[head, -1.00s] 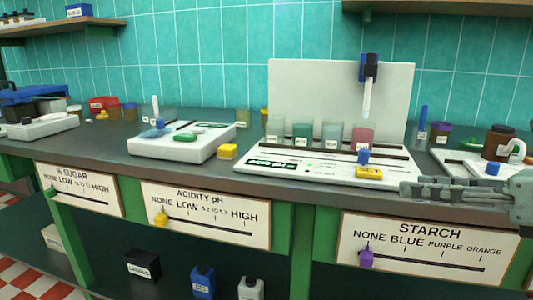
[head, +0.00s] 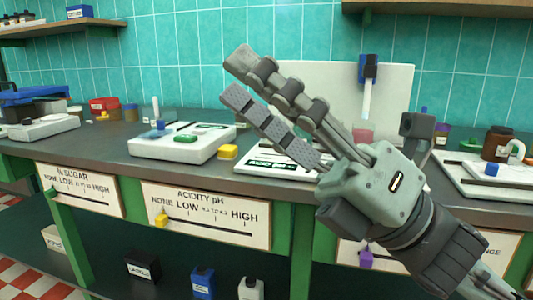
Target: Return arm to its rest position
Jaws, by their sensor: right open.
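My right gripper (head: 232,78) reaches in from the lower right in the head view, its fingers pointing up and to the left. The two fingers stand apart with nothing between them. It is in front of the middle test station (head: 250,172) and hides most of its white board and its beakers. My right wrist also covers most of the starch sign (head: 497,247). My left arm and left gripper are not in view.
The dark counter (head: 100,145) carries a white tray with a green piece (head: 184,139), a yellow block (head: 228,151), a brown jar (head: 497,142) and a blue cap (head: 491,169). Bottles (head: 203,283) stand on the lower shelf. A wall shelf (head: 440,6) is at top right.

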